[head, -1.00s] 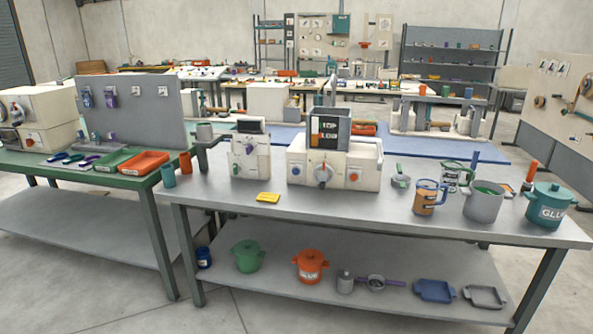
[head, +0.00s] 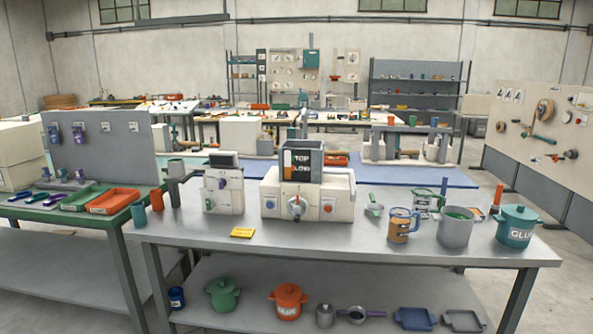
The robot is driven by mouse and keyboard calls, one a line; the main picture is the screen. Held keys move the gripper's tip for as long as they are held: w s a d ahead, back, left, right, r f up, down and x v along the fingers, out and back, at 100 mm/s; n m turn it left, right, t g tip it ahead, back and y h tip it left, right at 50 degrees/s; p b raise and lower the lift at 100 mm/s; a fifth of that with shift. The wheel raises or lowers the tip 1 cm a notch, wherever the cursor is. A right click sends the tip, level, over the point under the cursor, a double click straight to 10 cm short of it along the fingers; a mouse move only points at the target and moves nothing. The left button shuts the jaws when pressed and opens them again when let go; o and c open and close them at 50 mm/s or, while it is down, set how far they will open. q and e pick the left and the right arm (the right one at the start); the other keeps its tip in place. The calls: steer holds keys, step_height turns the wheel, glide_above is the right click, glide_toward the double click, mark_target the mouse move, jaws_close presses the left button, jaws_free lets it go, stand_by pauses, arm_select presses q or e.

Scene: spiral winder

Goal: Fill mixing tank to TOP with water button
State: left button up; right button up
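The mixing tank (head: 303,162) is a dark box with a window and the words TOP and LOW on its front. It stands on a cream machine (head: 340,199) on the grey metal table. The machine's front has a blue button (head: 270,206) at left, a grey knob with a pointer (head: 297,207) in the middle and an orange-red button (head: 327,208) at right. Which one is the water button is not readable here. The level in the tank is too small to tell. Neither of my grippers shows.
A smaller cream machine (head: 223,192) stands left of the tank's machine, with a yellow block (head: 242,232) in front. At right are an amber mug (head: 400,228), a grey pot (head: 456,230) and a teal GLUE pot (head: 516,228). The table's front middle (head: 330,240) is clear.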

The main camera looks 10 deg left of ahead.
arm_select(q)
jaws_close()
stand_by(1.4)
